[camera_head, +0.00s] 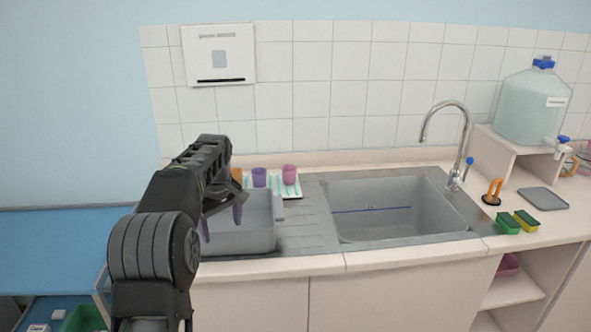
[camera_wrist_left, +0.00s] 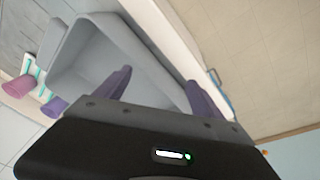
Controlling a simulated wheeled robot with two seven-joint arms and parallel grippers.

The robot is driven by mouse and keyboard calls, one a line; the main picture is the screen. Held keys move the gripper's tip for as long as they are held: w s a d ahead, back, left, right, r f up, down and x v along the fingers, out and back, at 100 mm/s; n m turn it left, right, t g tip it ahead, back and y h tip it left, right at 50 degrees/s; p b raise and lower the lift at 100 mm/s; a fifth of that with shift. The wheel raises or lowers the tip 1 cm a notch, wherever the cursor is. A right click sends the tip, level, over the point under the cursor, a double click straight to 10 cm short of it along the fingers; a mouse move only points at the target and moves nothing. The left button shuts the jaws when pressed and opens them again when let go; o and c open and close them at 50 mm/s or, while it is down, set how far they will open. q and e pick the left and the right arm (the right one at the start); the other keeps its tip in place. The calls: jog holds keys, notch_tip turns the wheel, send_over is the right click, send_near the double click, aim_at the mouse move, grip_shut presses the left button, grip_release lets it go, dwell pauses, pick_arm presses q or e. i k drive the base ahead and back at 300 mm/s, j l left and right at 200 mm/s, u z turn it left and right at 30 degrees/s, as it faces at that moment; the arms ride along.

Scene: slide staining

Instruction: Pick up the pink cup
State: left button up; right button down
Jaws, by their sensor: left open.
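The pink cup (camera_head: 289,174) stands on a white tray with green stripes (camera_head: 292,190) behind the grey basin, at the right end of a row of cups. It also shows at the left edge of the left wrist view (camera_wrist_left: 18,88). A purple cup (camera_head: 259,177) stands left of it, and an orange cup (camera_head: 237,174) is partly hidden by my arm. My left gripper (camera_head: 221,222) is open and empty, with its purple fingers over the grey basin, in front and to the left of the pink cup. My right gripper is not in view.
The grey basin (camera_head: 262,236) sits on the left of the counter. A steel sink (camera_head: 385,215) with a tall faucet (camera_head: 462,150) is to the right. Sponges (camera_head: 508,223) and a large water jug (camera_head: 530,105) are farther right. The ribbed drainboard (camera_head: 308,228) is clear.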

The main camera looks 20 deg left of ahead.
aim_at(289, 175)
jog(key=i, duration=1.6)
